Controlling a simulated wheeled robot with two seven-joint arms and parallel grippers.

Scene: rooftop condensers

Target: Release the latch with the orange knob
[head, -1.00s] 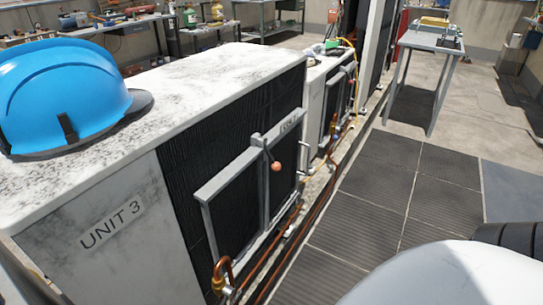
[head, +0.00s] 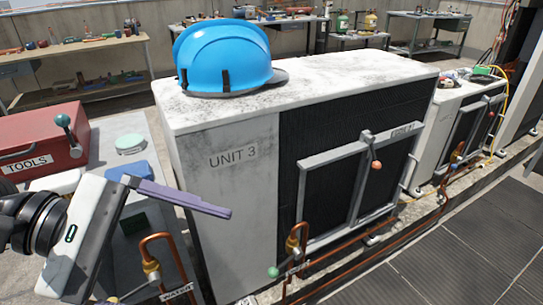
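The orange knob (head: 376,165) sits at the lower end of a short grey latch lever (head: 369,142). The lever hangs, slightly tilted, from the top bar of a grey metal frame (head: 330,157) on the dark front of the white UNIT 3 condenser (head: 222,185). My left gripper (head: 205,206) is at the lower left, in front of the unit's left end and well apart from the knob. One long purple-grey finger shows, pointing right; whether the fingers are apart is unclear. My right gripper is not in view.
A blue hard hat (head: 222,58) lies on top of the unit. A red TOOLS box (head: 40,143) stands on a side surface behind my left arm. Copper pipes (head: 345,272) run along the unit's foot. Dark floor mats (head: 450,260) at right are clear.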

